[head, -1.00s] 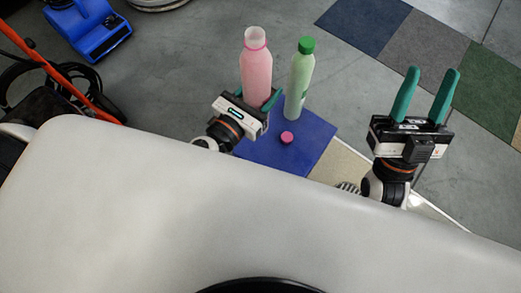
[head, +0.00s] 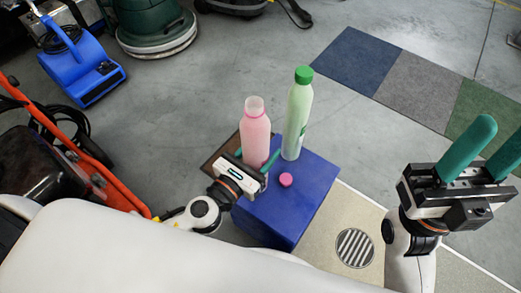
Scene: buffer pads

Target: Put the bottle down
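The pink bottle (head: 255,136) stands upright and capless, with an open neck, at the left part of the blue block (head: 296,212). My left gripper (head: 254,160) is around its lower part, with a teal finger on each side, and appears shut on it. I cannot tell whether its base, partly hidden by the gripper, touches a surface. A green-capped pale green bottle (head: 297,118) stands upright behind and right of it. A pink cap (head: 286,180) lies on the block. My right gripper (head: 498,142) is open and empty at the right.
A brown surface (head: 224,155) shows just left of the pink bottle. An orange-framed machine (head: 120,190) and a blue blower (head: 80,65) stand at the left. A round floor grate (head: 355,248) lies right of the block. Carpet tiles (head: 425,80) lie at the upper right.

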